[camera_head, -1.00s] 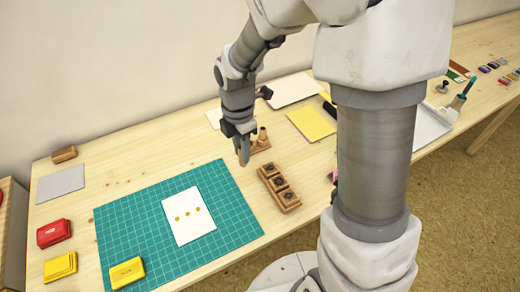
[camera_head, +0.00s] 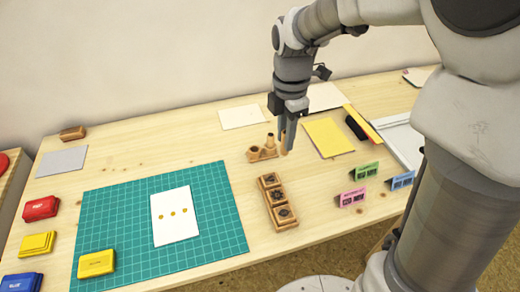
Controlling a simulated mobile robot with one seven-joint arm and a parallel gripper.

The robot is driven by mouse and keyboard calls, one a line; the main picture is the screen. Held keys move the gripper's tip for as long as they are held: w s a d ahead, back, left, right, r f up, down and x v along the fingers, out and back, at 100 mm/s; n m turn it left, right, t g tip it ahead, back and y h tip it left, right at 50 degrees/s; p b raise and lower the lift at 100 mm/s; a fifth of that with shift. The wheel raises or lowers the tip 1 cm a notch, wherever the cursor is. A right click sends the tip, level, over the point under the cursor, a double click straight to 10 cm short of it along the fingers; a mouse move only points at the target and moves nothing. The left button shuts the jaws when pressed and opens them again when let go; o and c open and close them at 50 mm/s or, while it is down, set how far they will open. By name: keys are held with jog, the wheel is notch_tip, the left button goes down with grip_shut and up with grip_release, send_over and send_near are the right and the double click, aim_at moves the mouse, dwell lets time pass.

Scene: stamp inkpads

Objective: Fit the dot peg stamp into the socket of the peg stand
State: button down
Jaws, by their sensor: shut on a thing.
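My gripper (camera_head: 287,147) points down just right of the stand. It is shut on a small wooden piece, taken as the dot peg stamp (camera_head: 284,152), mostly hidden by the fingers. Whether the stamp touches the stand or table, I cannot tell.
A wooden tray of square stamps (camera_head: 268,204) lies in front of the stand. A green cutting mat (camera_head: 110,215) holds a white card (camera_head: 172,232) with yellow dots. Yellow paper (camera_head: 328,138) and small coloured cards (camera_head: 353,198) are to the right.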

dwell(0.3)
jog(key=w+a+f+b, duration=0.1)
jog(key=w+a+f, duration=0.1)
jog(key=w, duration=0.1)
jog(key=w+a+f, duration=0.2)
jog(key=w, duration=0.1)
jog(key=w+a+f+b, duration=0.1)
jog(key=w+a+f, duration=0.1)
jog(key=a+f, duration=0.1)
jog(key=shift+w+b, duration=0.35)
jog(key=shift+w, duration=0.05)
jog(key=shift+w+a+f, duration=0.1)
jog(key=shift+w+f, duration=0.1)
jog(key=shift+f, duration=0.95)
jog(key=shift+f+b, duration=0.35)
jog(key=shift+f, duration=0.3)
jog(key=shift+f, duration=0.3)
jog(key=c, duration=0.7)
grip_release()
jog(key=shift+b, duration=0.3)
notch_tip(320, 180, up, 18)
jog(key=p, duration=0.5)
jog(key=shift+w+d+f+p, duration=0.15)
jog(key=shift+d+p, duration=0.15)
jog(key=shift+p, duration=0.1)
